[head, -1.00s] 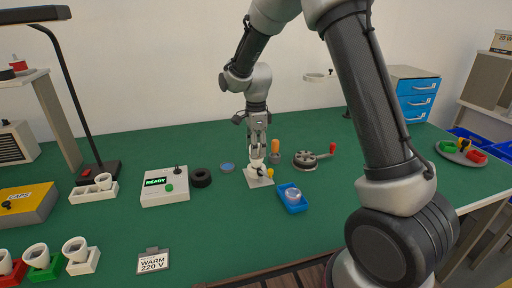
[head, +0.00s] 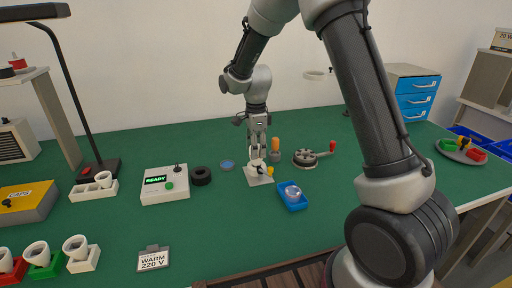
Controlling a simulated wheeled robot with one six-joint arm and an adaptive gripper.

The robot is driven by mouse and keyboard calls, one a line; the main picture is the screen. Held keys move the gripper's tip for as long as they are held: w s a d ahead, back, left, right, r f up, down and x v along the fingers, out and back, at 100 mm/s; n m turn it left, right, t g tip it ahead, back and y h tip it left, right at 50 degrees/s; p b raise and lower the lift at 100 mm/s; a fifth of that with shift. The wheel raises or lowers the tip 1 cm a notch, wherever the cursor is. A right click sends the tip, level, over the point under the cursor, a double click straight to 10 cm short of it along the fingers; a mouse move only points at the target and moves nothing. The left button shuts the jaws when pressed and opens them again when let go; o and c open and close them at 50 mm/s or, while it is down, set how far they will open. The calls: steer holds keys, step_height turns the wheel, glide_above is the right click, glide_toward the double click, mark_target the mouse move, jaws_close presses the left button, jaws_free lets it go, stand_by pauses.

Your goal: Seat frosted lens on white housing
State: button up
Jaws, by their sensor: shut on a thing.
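My gripper (head: 257,152) points down over a flat white plate (head: 262,181) in the middle of the green table. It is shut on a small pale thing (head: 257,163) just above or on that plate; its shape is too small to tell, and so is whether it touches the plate. A clear, pale round piece (head: 292,191), perhaps a lens, lies in a blue tray (head: 293,205) to the right of the plate. A white housing (head: 83,262) with a tilted white cup stands at the front left, beside a green one (head: 45,270) and a red one (head: 10,274).
A box with a READY display (head: 165,188) and a black ring (head: 201,176) are left of the plate. A blue disc (head: 228,165), an orange-topped piece (head: 275,146) and a round fixture with a red-ended handle (head: 306,158) are near.

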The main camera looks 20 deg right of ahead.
steer(key=o, duration=0.8)
steer(key=shift+c, duration=0.2)
step_height(320, 180, up, 12)
steer(key=shift+w, duration=0.1)
